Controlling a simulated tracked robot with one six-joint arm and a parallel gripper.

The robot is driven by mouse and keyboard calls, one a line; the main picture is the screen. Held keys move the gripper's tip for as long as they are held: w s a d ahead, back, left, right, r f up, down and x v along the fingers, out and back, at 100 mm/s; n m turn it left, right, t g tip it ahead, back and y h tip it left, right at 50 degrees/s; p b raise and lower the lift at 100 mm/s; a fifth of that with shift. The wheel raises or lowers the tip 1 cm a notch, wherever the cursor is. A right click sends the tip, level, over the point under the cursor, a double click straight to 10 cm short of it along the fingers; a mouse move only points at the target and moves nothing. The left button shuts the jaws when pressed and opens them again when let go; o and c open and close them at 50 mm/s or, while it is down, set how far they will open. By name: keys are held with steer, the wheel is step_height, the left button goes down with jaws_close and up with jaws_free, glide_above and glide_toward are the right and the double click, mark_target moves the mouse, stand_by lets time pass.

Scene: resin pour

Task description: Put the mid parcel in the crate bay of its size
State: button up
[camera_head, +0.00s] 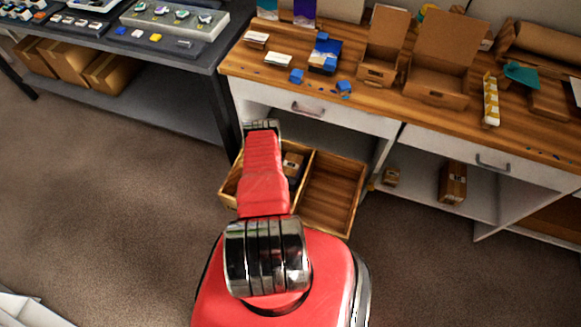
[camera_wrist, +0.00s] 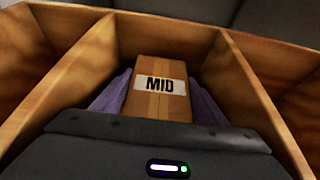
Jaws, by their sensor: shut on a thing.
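The mid parcel (camera_wrist: 158,105) is a brown cardboard box with a white label reading MID. My gripper (camera_wrist: 160,98) is shut on it, with a purple finger on each side in the wrist view. The parcel is down between the walls of the middle bay of the wooden crate (camera_wrist: 70,90). Whether its base touches the crate floor is hidden. In the head view the crate (camera_head: 333,234) stands on the floor before the workbench, its wide right bay empty. The parcel (camera_head: 293,164) shows partly there beside my red arm, which hides much of the crate's left part.
Carpet (camera_head: 110,190) to the left is clear.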

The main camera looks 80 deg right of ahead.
steer(key=shift+f, duration=0.4)
steer(key=o, duration=1.4)
steer(key=shift+r, duration=0.1)
steer(key=shift+r, duration=0.45)
steer(key=v, duration=1.2)
steer(key=shift+r, duration=0.15)
